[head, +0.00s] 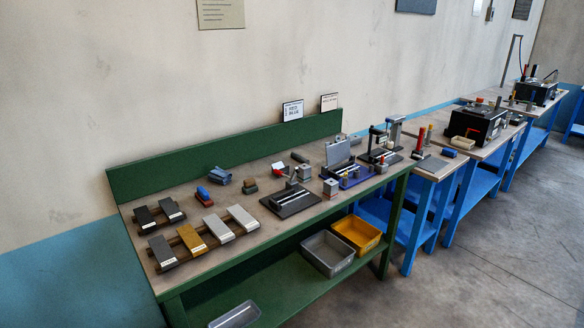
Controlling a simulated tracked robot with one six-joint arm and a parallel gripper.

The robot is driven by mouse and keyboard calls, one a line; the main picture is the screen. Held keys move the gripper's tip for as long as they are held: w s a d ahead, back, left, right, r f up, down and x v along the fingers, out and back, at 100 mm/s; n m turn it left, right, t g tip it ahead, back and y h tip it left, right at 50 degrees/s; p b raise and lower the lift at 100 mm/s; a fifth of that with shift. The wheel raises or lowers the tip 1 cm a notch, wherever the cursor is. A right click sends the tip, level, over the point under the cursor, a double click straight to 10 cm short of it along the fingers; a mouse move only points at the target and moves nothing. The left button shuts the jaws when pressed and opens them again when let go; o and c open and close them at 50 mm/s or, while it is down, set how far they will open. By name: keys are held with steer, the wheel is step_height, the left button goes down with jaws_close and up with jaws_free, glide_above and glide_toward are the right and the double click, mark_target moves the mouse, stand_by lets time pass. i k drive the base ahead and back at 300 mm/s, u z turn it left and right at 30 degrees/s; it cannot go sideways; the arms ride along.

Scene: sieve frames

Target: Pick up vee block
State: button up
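The head view looks along a green workbench (225,268) with small tools on its top. Several small grey metal blocks stand near the bench's middle: one (303,173) further back and one (330,188) nearer the front edge. Either may be the vee block; they are too small for me to make out a vee groove. Both stand on the bench, apart from each other. My gripper is not in view.
Bars on wooden rails (190,237) fill the bench's left end. Grey (327,253) and yellow bins (358,233) sit below.

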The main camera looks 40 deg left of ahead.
mark_target(279, 165)
steer(key=i, duration=4.25)
steer(key=u, duration=0.9)
